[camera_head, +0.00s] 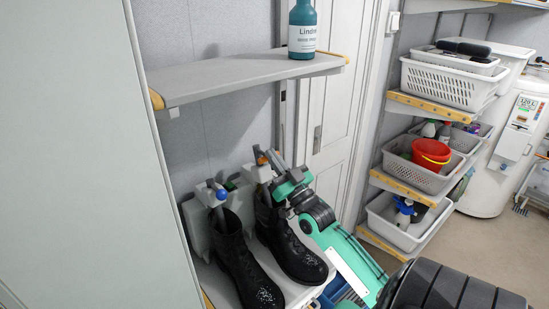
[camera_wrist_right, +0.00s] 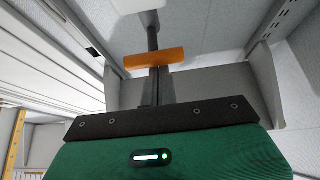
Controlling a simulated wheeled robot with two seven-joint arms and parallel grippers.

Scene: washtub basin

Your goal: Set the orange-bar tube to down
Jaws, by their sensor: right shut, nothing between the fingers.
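The orange-bar tube shows its orange bar (camera_wrist_right: 153,58) above my fingertips in the right wrist view. In the head view the orange bar (camera_head: 262,158) is small, at the top of a grey tube behind the right-hand black boot (camera_head: 290,245). My right gripper (camera_head: 278,160) is shut and empty, close beside the bar. In the wrist view its fingers (camera_wrist_right: 157,80) are together just below the bar; I cannot tell whether they touch it. The lower tube is hidden by the boot and gripper. My left gripper is not in view.
A second tube with a blue knob (camera_head: 221,194) runs into the left-hand black boot (camera_head: 240,265). A grey shelf (camera_head: 240,78) with a teal bottle (camera_head: 302,30) overhangs the boots. White baskets (camera_head: 455,80) stand on shelves at the right.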

